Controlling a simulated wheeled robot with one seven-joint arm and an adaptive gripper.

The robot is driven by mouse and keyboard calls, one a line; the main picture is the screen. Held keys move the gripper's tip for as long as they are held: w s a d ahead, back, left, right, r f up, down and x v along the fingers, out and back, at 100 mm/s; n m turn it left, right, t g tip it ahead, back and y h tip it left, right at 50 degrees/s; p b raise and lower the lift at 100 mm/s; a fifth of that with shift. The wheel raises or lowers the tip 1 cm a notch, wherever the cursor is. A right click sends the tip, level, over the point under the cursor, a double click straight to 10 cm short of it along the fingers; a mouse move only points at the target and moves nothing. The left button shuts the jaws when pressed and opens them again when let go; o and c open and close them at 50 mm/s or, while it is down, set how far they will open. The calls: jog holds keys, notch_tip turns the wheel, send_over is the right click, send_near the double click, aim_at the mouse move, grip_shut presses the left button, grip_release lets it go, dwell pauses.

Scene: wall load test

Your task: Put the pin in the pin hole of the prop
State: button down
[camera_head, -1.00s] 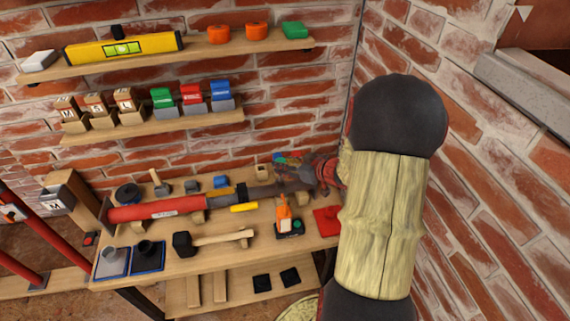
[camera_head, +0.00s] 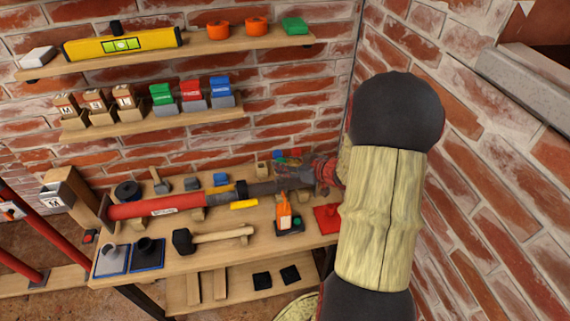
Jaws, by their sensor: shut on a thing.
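The prop (camera_head: 155,207) lies along the bench, a red tube with a dark collar and a grey inner tube that runs right toward my gripper. My gripper (camera_head: 293,174) is at the right end of the bench, over or beside the far end of the grey tube. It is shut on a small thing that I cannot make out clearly. The pin cannot be told apart there, and the pin hole cannot be seen. Whether the held thing touches the prop cannot be told.
An orange tool (camera_head: 284,212), a yellow stick (camera_head: 244,204), a red pad (camera_head: 326,218) and a mallet (camera_head: 212,238) lie on the bench (camera_head: 170,262). Shelves (camera_head: 200,47) line the back wall. A brick wall (camera_head: 490,190) stands close right of my arm.

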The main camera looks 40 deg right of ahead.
jog(key=shift+f, duration=0.15)
jog(key=shift+f, duration=0.6)
jog(key=shift+f+b, duration=0.5)
jog(key=shift+f, duration=0.25)
dwell(0.6)
jog(key=c, duration=1.3)
grip_release()
jog(key=shift+o, duration=0.7)
jog(key=o, duration=0.4)
jog(key=shift+c, duration=0.2)
jog(key=shift+o, duration=0.3)
jog(key=shift+r, duration=0.15)
